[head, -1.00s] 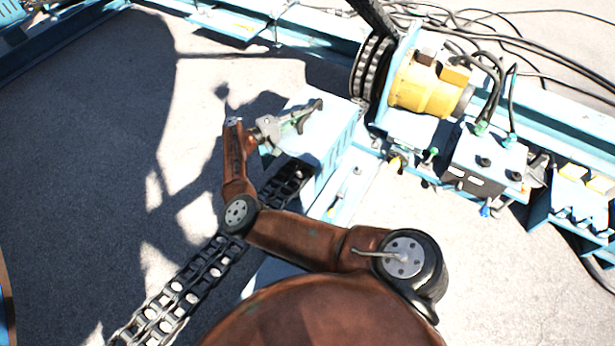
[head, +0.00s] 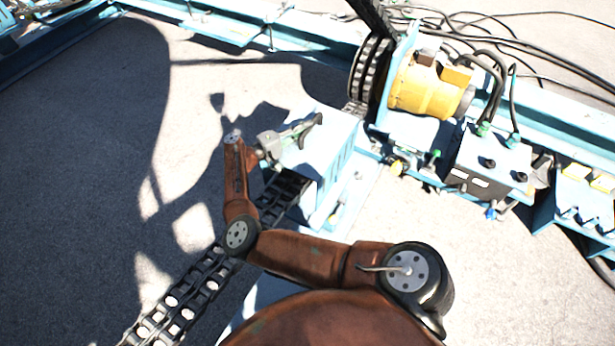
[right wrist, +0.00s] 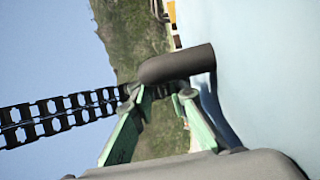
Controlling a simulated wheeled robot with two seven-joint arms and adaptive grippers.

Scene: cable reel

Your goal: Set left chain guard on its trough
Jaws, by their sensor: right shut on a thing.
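My right gripper (head: 300,134) is shut on the dark bar handle of the left chain guard (head: 330,147), a light blue box with slotted sides. In the right wrist view the green fingers (right wrist: 160,105) close at the grey handle (right wrist: 178,65), and the guard's plain blue face (right wrist: 265,60) fills the right. The guard sits over the line of the black chain (head: 205,283), which emerges from its near end. Pale blue trough structure (head: 356,193) shows beside the guard. Whether the guard touches the trough is hidden. My left gripper is out of view.
A black chain sprocket (head: 370,72) and yellow motor (head: 424,88) stand just beyond the guard's far end. A control box (head: 487,160) with cables is to the right. Open concrete floor lies to the left.

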